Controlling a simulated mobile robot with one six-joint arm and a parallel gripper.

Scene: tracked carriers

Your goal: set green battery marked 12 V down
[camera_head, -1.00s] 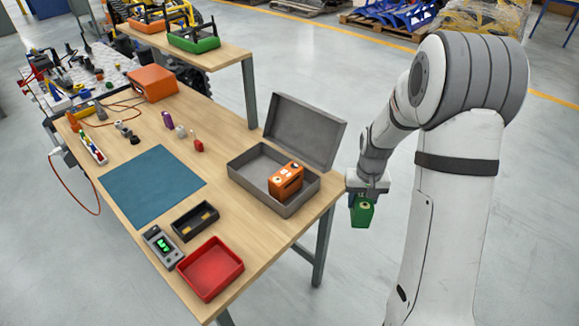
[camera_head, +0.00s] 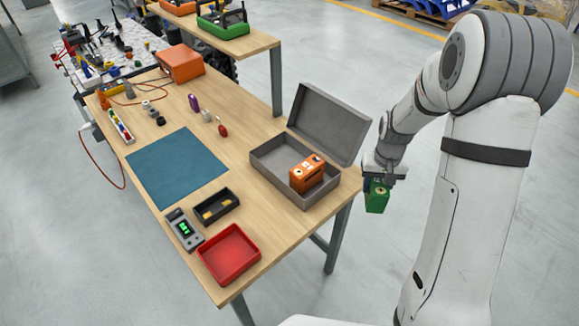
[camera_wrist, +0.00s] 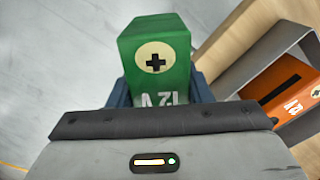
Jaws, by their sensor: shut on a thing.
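The green battery (camera_head: 377,197) hangs from my gripper (camera_head: 377,180) just off the right edge of the wooden table, over the floor. In the wrist view the green battery (camera_wrist: 157,60) shows a plus sign in a pale circle and a "12 V" marking, with my gripper's jaws (camera_wrist: 160,92) shut on its sides. An orange battery (camera_head: 307,174) stands in the open grey case (camera_head: 265,172) at the table's right end. In the wrist view the orange battery (camera_wrist: 292,95), also marked in volts, is at the right, partly cut off.
The case's raised lid (camera_head: 328,122) stands along its far side. Small tools lie farther back. The blue mat is clear.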

